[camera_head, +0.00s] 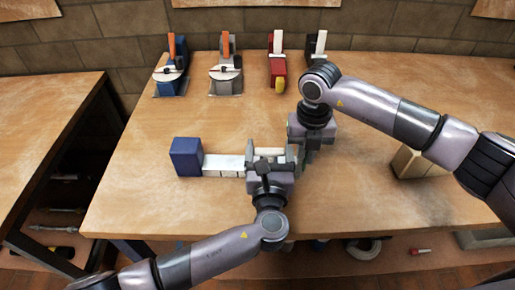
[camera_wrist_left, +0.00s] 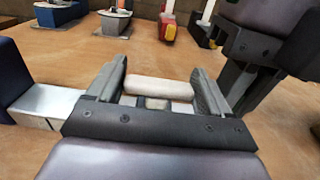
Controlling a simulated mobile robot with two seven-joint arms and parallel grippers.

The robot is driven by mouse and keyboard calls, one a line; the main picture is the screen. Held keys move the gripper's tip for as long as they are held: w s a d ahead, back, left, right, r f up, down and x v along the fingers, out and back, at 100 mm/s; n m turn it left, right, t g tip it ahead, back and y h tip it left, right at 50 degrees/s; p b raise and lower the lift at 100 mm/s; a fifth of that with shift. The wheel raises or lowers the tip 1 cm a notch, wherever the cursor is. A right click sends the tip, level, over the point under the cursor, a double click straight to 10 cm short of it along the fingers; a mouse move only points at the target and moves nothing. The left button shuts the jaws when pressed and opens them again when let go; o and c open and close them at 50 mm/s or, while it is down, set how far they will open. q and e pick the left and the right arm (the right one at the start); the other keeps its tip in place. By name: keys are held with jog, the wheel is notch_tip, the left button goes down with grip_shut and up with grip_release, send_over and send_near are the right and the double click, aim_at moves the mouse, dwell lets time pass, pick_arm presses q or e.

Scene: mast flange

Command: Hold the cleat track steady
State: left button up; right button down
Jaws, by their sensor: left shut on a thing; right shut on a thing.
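The cleat track (camera_head: 224,165) appears to be the pale, silvery bar running right from a dark blue block (camera_head: 186,157). In the left wrist view its left part (camera_wrist_left: 52,104) shows beside the block. My left gripper (camera_head: 269,158) is over the track's right part. Its fingers (camera_wrist_left: 160,88) close on the ends of a pale rounded bar (camera_wrist_left: 158,89), which seems to belong to the track. My right gripper (camera_head: 303,152) is shut close to the right end, almost touching my left one. What it grips is hidden.
Several clamp-like tools stand along the back edge: blue (camera_head: 171,76), grey (camera_head: 226,76), red (camera_head: 277,72) and a dark one (camera_head: 317,48). The wooden table (camera_head: 140,195) is clear front left. Loose items lie on a shelf below.

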aim_at(273, 155)
pick_arm(q)
jog(key=shift+s+d, duration=0.1)
jog(key=shift+d, duration=0.3)
pick_arm(e)
jog(key=shift+a, duration=0.1)
pick_arm(q)
jog(key=o, duration=1.4)
jog(key=shift+s, duration=0.15)
jog(key=s, duration=0.6)
jog(key=shift+s+a, duration=0.1)
jog(key=shift+a, duration=0.2)
jog(key=shift+s+a, duration=0.2)
jog(key=shift+s, duration=0.55)
pick_arm(e)
jog(key=c, duration=1.1)
grip_release()
